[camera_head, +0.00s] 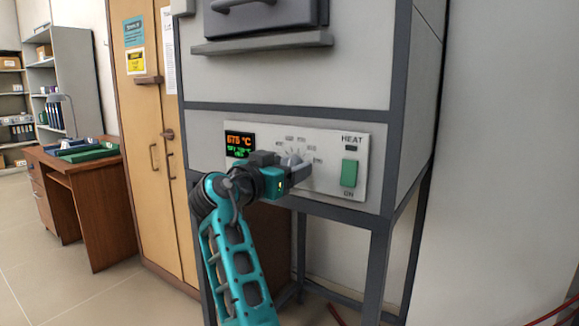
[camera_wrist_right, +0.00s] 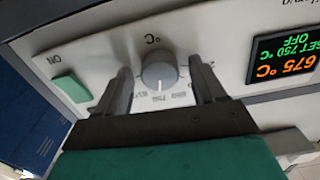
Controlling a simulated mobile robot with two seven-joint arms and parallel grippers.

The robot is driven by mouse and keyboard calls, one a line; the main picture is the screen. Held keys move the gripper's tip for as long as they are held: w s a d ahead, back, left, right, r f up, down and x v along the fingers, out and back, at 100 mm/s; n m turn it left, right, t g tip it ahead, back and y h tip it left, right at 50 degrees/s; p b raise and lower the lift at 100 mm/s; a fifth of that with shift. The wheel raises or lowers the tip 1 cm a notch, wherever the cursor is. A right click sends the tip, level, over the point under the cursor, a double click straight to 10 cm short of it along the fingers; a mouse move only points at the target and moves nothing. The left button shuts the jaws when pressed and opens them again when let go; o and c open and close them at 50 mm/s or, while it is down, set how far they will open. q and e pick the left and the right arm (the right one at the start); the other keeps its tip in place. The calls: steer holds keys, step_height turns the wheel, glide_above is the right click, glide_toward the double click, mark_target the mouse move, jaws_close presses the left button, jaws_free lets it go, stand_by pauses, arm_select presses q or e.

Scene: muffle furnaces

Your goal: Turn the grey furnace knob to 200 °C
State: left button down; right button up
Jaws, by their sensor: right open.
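The grey furnace (camera_head: 300,80) stands on a dark frame, with a light control panel (camera_head: 331,181) on its front. Its round grey knob (camera_wrist_right: 160,70) sits between the two fingers of my right gripper (camera_wrist_right: 164,82) in the right wrist view. The gripper is open, with a gap on each side of the knob. In the head view my right gripper (camera_head: 297,170) partly covers the knob (camera_head: 291,160). The display (camera_head: 239,144) reads 675 °C; in the right wrist view the display (camera_wrist_right: 284,55) also reads SET 750 °C, OFF. My left gripper is not in view.
A green switch (camera_head: 349,173) marked HEAT and ON is right of the knob. The furnace door handle ledge (camera_head: 262,43) juts out above. A wooden cabinet (camera_head: 150,130) and a desk (camera_head: 95,200) stand at the left. Red cables (camera_head: 555,313) lie on the floor at the right.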

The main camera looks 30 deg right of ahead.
steer(key=shift+c, duration=0.4)
steer(key=c, duration=1)
